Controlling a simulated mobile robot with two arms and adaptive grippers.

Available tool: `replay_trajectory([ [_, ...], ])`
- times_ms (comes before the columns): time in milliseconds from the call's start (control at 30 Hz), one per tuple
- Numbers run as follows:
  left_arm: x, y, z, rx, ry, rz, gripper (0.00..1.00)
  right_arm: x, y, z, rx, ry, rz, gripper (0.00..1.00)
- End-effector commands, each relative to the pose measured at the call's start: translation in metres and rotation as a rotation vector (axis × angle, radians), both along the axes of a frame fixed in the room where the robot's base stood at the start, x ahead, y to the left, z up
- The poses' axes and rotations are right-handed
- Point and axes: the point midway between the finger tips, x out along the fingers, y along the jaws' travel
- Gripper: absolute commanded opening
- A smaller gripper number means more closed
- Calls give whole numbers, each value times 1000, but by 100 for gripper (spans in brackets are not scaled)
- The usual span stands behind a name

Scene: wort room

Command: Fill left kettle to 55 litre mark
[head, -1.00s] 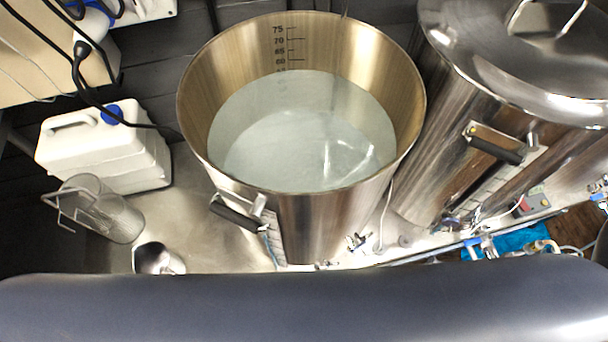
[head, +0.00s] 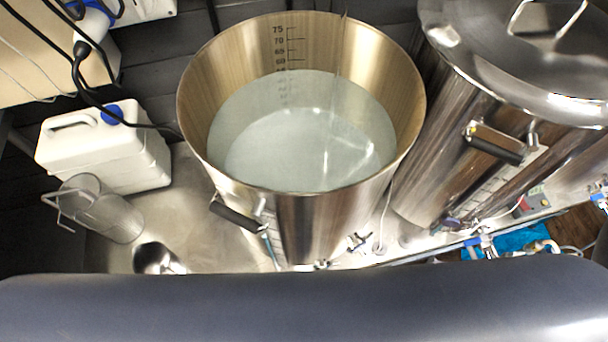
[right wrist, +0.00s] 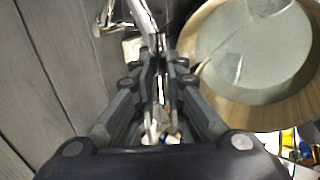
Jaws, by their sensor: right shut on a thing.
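The left kettle (head: 300,225) is an open steel pot in the middle of the head view, holding clear water (head: 290,130). Its inner scale (head: 285,45) shows 75, 70, 65 and 60 above the water. The surface meets the back wall just below 60; lower marks show blurred through the water. A thin stream (head: 340,60) falls in from the top rim. In the right wrist view my right gripper (right wrist: 162,60) is shut on a slim chrome piece (right wrist: 145,18), probably part of a tap, beside the kettle (right wrist: 190,60). My left gripper is out of view.
A lidded steel kettle (head: 450,150) stands close on the right. Cables hang at upper left.

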Motion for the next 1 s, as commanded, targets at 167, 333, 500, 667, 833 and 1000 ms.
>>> replay_trajectory([
  [167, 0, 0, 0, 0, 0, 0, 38, 0, 0, 0, 0, -1, 0, 0],
  [333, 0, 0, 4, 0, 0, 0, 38, 2, 0, 2, 2, 1, 40, 0],
  [500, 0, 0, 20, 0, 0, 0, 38, 10, 2, 3, 3, 4, 212, 0],
  [667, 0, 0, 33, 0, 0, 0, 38, 15, 4, 4, 2, 2, 338, 0],
  [833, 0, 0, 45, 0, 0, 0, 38, 19, 5, 3, 1, 3, 442, 0],
  [1000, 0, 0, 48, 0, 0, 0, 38, 21, 6, 1, 2, -1, 493, 0],
])
